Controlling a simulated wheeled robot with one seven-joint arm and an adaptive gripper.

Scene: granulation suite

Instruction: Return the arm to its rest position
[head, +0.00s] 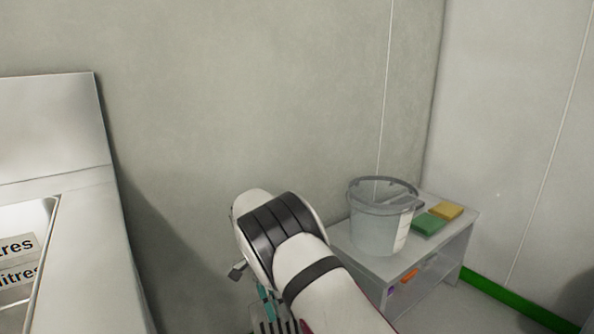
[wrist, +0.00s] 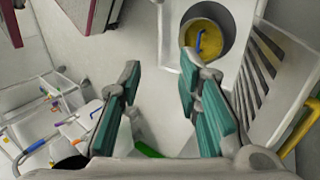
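My arm (head: 275,240) reaches up from the bottom of the head view, bent at a white and black joint. My gripper (wrist: 160,100) shows in the wrist view with its two teal-padded fingers well apart. Nothing is between the fingers. In the head view my gripper is mostly hidden below and behind the arm; only a bit of teal shows there.
A clear bucket (head: 377,228) stands on a grey low table (head: 458,232) to the right of my arm, with green (head: 429,223) and yellow (head: 447,210) pads beside it. A metal sink unit (head: 88,250) is at left. The wrist view shows a yellow-lined round basin (wrist: 203,40).

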